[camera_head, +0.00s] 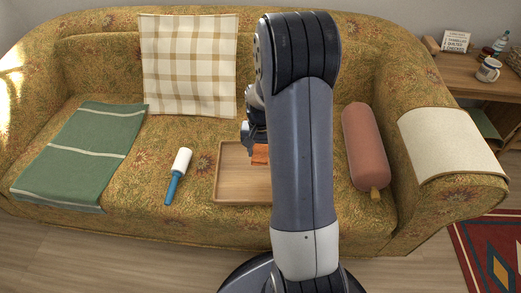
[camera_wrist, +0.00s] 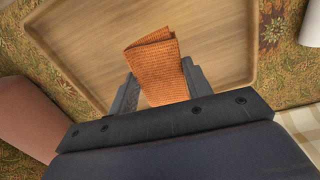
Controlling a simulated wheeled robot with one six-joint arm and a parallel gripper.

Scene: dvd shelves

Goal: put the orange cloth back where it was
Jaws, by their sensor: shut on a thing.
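The folded orange cloth (camera_wrist: 157,65) is between the two fingers of my gripper (camera_wrist: 160,85) in the wrist view. My gripper is shut on it. The wooden tray (camera_wrist: 85,35) lies behind the cloth in that view, with its raised rim around it. I cannot tell whether the cloth touches the tray. In the head view a small part of the orange cloth (camera_head: 260,154) shows over the tray (camera_head: 232,178). My arm hides the rest of the cloth and the tray's right part.
The tray sits on a patterned sofa (camera_head: 130,190). A lint roller (camera_head: 178,176) lies left of it, and a green blanket (camera_head: 80,152) farther left. A checked cloth (camera_head: 188,65) hangs on the backrest. A reddish bolster (camera_head: 364,148) lies on the right.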

